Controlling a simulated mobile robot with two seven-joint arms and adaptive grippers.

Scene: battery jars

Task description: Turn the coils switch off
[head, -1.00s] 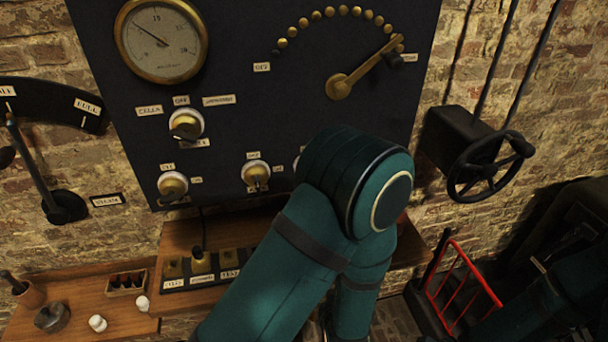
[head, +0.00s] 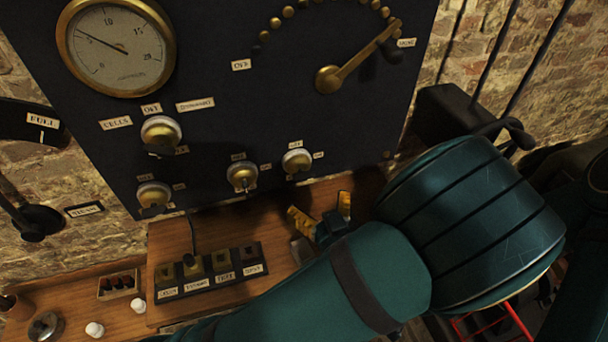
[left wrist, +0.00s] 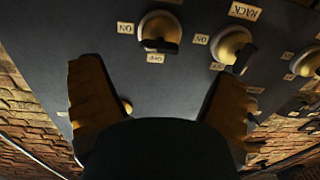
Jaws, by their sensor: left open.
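The dark panel carries round brass-and-white switches: one higher up (head: 161,131), and a lower row of left (head: 154,195), middle (head: 243,175) and right (head: 297,160). Their small labels are too blurred for me to tell which is the coils switch. My left gripper (head: 322,213) is open and empty, its yellow fingers below and right of the right switch, apart from it. In the left wrist view, the open fingers (left wrist: 160,78) point at the panel. A switch (left wrist: 160,28) with on and off labels, seen inverted, shows beyond them. The right gripper is out of view.
A gauge (head: 117,47) and a brass dial arm (head: 358,57) are on the panel. Below, a wooden shelf (head: 215,222) bears a labelled block (head: 208,270) with an upright black lever (head: 192,240).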

